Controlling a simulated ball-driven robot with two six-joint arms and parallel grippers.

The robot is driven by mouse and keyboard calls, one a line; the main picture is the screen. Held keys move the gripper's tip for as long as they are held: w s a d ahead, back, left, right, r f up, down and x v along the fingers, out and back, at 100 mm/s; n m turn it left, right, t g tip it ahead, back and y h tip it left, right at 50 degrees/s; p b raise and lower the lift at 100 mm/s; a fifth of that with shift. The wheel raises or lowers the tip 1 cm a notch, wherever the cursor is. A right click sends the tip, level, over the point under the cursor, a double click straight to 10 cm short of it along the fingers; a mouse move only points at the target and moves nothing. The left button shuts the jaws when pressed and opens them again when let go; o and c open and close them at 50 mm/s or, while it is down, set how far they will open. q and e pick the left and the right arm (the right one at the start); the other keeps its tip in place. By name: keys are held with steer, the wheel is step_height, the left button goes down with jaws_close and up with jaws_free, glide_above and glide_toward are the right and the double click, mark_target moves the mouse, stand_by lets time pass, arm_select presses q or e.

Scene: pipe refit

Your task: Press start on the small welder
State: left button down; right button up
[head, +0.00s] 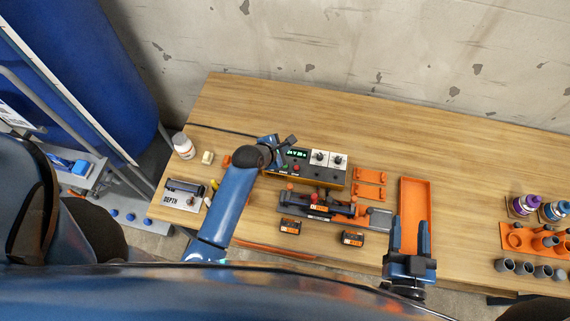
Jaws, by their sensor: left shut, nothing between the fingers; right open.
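The small welder (334,174) is an orange and dark box on the wooden table, with a green display, two knobs on white plates, and a green and a red button on its left part. My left gripper (287,143) is shut and empty, over the welder's back left corner. The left arm and wrist hide the welder's left end, and I cannot tell whether the fingers touch it. My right gripper (410,236) is open and empty, over the front end of an orange tray (415,185), to the right of the welder.
In front of the welder lie an orange and grey clamp-like fixture (335,212) and two small dark and orange blocks. A depth gauge block (180,198) and a white bottle (183,146) stand at left. Purple and blue spools, an orange rack (535,240) and grey pipe pieces sit at right.

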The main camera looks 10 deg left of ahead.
arm_select(q)
steer(key=shift+f, duration=0.1)
stand_by(0.3)
steer(key=b, duration=0.8)
glide_above(284, 168)
step_height(284, 168, down, 7)
steer(key=shift+r, duration=0.15)
steer(key=shift+f, duration=0.95)
steer(key=shift+f, duration=0.2)
stand_by(0.8)
steer(key=shift+f+b, duration=0.2)
steer(key=shift+b, duration=0.1)
steer(key=shift+f, duration=0.5)
stand_by(0.7)
steer(key=shift+r, duration=0.15)
steer(key=shift+r+p, duration=0.75)
steer(key=shift+p, duration=0.1)
